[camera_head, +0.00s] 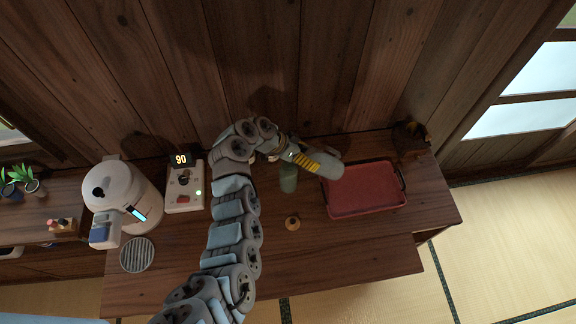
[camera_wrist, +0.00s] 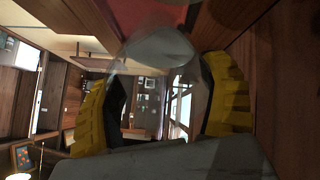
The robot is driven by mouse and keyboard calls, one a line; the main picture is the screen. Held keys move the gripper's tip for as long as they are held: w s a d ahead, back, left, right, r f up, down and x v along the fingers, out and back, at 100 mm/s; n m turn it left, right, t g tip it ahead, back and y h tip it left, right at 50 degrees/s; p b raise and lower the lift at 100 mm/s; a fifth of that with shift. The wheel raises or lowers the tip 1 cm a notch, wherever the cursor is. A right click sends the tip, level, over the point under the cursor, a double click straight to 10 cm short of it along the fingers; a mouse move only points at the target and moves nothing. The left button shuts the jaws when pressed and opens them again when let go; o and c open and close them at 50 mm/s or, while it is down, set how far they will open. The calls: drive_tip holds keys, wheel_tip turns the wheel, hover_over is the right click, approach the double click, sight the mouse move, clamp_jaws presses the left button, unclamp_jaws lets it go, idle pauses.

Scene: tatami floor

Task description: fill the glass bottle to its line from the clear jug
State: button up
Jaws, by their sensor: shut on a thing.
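My gripper (camera_wrist: 160,105) shows its two yellow-padded fingers in the wrist view, shut on a see-through vessel, which I take for the clear jug (camera_wrist: 160,48).
A red tray (camera_head: 365,208) lies to the right. A small round tan piece (camera_head: 292,223) sits in front of the bottle. At left are a white kettle-like machine (camera_head: 125,195), a box showing 90 (camera_head: 183,193) and a round grate (camera_head: 137,254). A dark object (camera_head: 410,138) stands at back right.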

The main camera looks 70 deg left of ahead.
drive_tip(key=shift+s+a+r+t+h+b, duration=0.1)
drive_tip(key=shift+r+t+h+b, duration=0.15)
drive_tip(key=shift+t, duration=0.25)
drive_tip(key=shift+s+d+r+t+h+b, duration=0.1)
drive_tip(key=shift+r+t+h+b, duration=0.15)
drive_tip(key=shift+t, duration=0.25)
drive_tip(key=shift+s+a+r+t+h+b, duration=0.15)
drive_tip(key=shift+t+b, duration=0.15)
drive_tip(key=shift+t, duration=0.2)
idle(1.0)
drive_tip(key=shift+s+a+r+t+h+b, duration=0.15)
drive_tip(key=shift+s+r+t+h+b, duration=0.2)
drive_tip(key=shift+t+b, duration=1.1)
idle(3.0)
